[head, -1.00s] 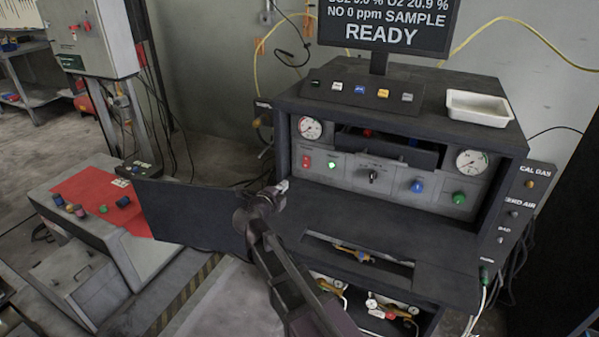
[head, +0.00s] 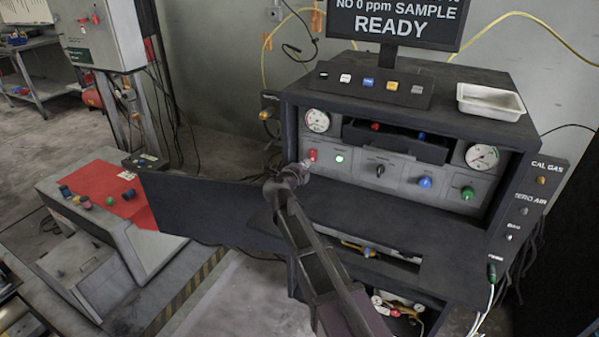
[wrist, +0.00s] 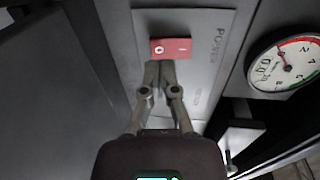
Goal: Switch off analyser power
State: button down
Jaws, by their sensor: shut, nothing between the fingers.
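The red power rocker switch (wrist: 171,48) sits on a grey plate lettered POWER in the wrist view, with an O mark at its left end and an I mark at its right. In the head view the red switch (head: 313,155) is at the left end of the analyser's front panel. My gripper (wrist: 160,68) is shut and empty, its fingertips just below the switch's O end in the wrist view. Whether they touch it I cannot tell. In the head view my gripper (head: 304,166) is right at the switch. A green lamp (head: 339,158) beside it is lit.
A pressure gauge (wrist: 284,62) is close to the right of the switch in the wrist view. The open dark door (head: 205,205) stands left of my arm. A black knob (head: 379,170), blue knob (head: 425,182) and green knob (head: 467,193) line the panel. The screen (head: 395,18) reads READY.

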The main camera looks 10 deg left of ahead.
aim_at(313, 159)
jog(key=shift+x, duration=1.35)
jog(key=shift+d, duration=0.1)
jog(key=shift+w+d+f+b, duration=0.15)
jog(key=shift+d+b, duration=0.1)
jog(key=shift+b, duration=0.15)
jog(key=shift+a, duration=0.3)
jog(key=shift+s, duration=0.25)
jog(key=shift+s+a, duration=0.1)
jog(key=shift+s, duration=0.5)
jog(key=s+a, duration=0.1)
jog(key=s, duration=0.3)
jog(key=s+a+f+b, duration=0.1)
jog(key=s, duration=0.3)
jog(key=s+a+b, duration=0.1)
jog(key=s, duration=0.3)
jog(key=shift+a+f, duration=0.2)
jog(key=shift+f, duration=0.15)
